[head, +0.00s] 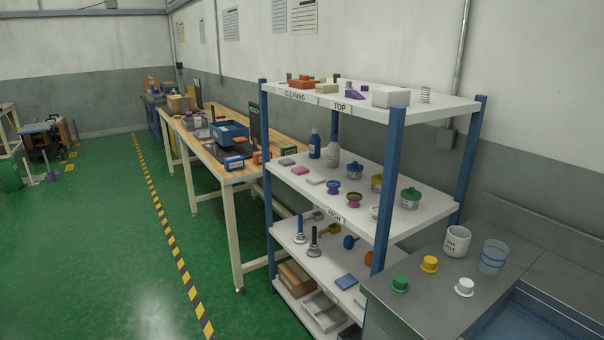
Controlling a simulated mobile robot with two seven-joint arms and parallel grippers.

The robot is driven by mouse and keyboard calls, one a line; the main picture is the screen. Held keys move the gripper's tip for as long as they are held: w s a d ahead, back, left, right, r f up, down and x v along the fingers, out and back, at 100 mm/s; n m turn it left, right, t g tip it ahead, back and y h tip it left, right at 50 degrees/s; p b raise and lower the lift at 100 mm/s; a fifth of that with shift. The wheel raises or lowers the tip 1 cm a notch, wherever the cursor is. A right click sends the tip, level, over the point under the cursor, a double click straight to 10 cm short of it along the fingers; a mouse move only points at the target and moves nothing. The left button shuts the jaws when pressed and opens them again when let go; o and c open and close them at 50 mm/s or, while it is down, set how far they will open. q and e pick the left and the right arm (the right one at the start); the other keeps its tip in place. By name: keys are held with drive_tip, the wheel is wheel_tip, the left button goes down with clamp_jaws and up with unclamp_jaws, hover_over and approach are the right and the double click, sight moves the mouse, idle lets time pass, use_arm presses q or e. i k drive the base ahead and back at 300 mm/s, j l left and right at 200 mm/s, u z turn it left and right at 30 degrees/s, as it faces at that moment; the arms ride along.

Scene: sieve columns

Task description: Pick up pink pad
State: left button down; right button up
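Neither of my grippers is in view.
The rack's second shelf (400,233) also bears a dark blue bottle (315,144), a grey bottle (332,151) and several lidded tins and spools. A steel counter (420,312) adjoins at right. A wooden workbench (208,146) stands behind; green floor (100,240) is clear at left.

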sight(300, 170)
drive_tip(key=z, duration=0.4)
drive_tip(key=i+j+z, duration=0.15)
drive_tip(key=z, duration=0.25)
drive_tip(key=i+j+z, duration=0.1)
drive_tip(key=z, duration=0.3)
drive_tip(key=i+j+z, duration=0.1)
drive_tip(key=j+z, duration=0.3)
drive_tip(key=i+j+z, duration=0.1)
drive_tip(key=j+z, duration=0.15)
drive_tip(key=j, duration=0.25)
drive_tip(key=j+z, duration=0.25)
drive_tip(key=j, duration=0.2)
drive_tip(key=j+z, duration=0.25)
drive_tip(key=j, duration=1.95)
